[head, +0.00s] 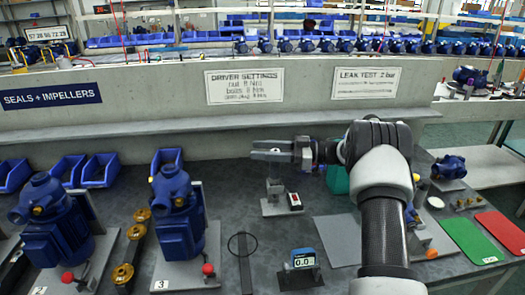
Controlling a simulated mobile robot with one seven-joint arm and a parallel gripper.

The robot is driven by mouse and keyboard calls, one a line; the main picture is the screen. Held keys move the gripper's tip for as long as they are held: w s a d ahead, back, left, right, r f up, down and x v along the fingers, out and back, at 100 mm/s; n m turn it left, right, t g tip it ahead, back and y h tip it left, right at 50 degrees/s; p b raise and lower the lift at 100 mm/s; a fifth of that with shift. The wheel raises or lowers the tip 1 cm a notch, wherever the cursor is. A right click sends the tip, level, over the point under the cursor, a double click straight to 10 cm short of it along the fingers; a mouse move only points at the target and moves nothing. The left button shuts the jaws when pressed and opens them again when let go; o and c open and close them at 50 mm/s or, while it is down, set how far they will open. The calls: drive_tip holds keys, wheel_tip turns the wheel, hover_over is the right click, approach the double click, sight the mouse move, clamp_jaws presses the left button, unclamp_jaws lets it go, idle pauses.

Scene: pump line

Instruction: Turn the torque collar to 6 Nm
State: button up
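I cannot make out a torque collar for certain. A small grey stand (274,192) on the bench carries a short upright post. A small device with a red, white and black face (295,201) sits at its right side. Any scale on it is too small to read. A blue-framed display (303,259) on a dark base in front reads 0.0. My gripper (262,151) is above and behind the stand, pointing left, apart from everything. Its two grey fingers show a narrow gap with nothing between them.
Blue pumps (178,215) stand at left, with a shaft with brass-coloured rings (130,250) between them. A black ring tool (242,245) lies left of the display. A grey mat (338,238) is partly behind my arm. Green (468,240) and red (503,232) mats lie right. A wall sign (244,86) reads "DRIVER SETTINGS".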

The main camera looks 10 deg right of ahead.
drive_tip(key=shift+d, duration=0.1)
drive_tip(key=p+v, duration=0.1)
drive_tip(key=v, duration=1.6)
drive_tip(key=shift+d+p, duration=0.15)
drive_tip(key=shift+p, duration=0.2)
drive_tip(key=shift+r, duration=0.1)
